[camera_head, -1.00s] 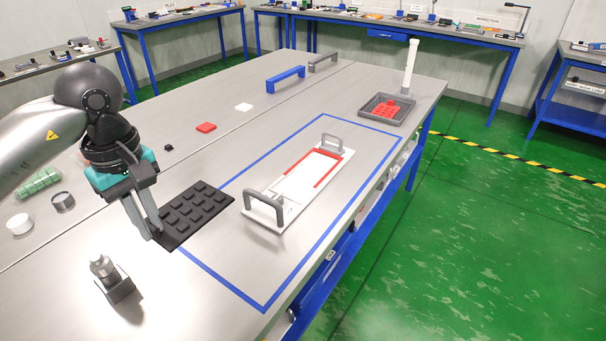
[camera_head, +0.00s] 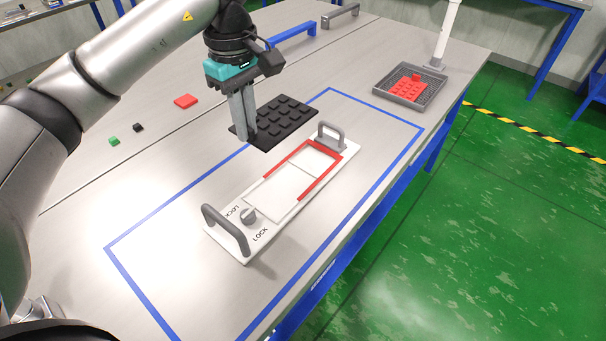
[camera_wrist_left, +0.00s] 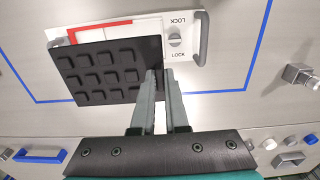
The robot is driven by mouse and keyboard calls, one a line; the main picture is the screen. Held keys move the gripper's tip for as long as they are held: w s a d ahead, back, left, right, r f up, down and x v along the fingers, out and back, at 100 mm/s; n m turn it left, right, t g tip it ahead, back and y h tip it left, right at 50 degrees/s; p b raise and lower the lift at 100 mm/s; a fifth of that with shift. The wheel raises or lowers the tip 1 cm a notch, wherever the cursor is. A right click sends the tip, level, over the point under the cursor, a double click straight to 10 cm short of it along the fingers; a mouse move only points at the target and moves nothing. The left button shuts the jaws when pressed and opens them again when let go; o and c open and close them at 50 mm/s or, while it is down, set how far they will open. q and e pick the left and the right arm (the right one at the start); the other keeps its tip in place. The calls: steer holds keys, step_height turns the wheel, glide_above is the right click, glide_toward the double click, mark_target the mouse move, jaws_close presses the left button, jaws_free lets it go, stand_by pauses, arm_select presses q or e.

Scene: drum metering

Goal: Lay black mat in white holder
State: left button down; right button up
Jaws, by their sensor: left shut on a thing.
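The black mat (camera_head: 276,122) has rows of raised square pads. My left gripper (camera_head: 246,136) is shut on the mat's near left edge and holds it above the table, behind the white holder (camera_head: 222,236). The mat also shows in the left wrist view (camera_wrist_left: 108,72), where it covers part of the holder (camera_wrist_left: 181,28). The holder lies on the table with a grey handle at each end, red edging around its far part and a grey knob with LOCK lettering near its front end. My right gripper is not in view.
A blue tape outline (camera_head: 176,211) surrounds the holder. A grey tray (camera_head: 404,96) with a red studded piece and a white post (camera_head: 447,30) stand at the back right. A blue handle (camera_head: 292,33) and small red, green and black blocks lie at the back and left.

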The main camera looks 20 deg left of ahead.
arm_select(q)
steer(key=shift+w+d+f, duration=0.1)
steer(key=shift+w+f, duration=0.1)
steer(key=b, duration=0.2)
glide_above(263, 207)
step_height(263, 207, down, 15)
steer(key=shift+f, duration=0.1)
steer(key=shift+f+b, duration=0.35)
steer(key=shift+f, duration=1.8)
steer(key=shift+f, duration=0.2)
steer(key=c, duration=1.2)
jaws_free()
steer(key=shift+r, duration=0.1)
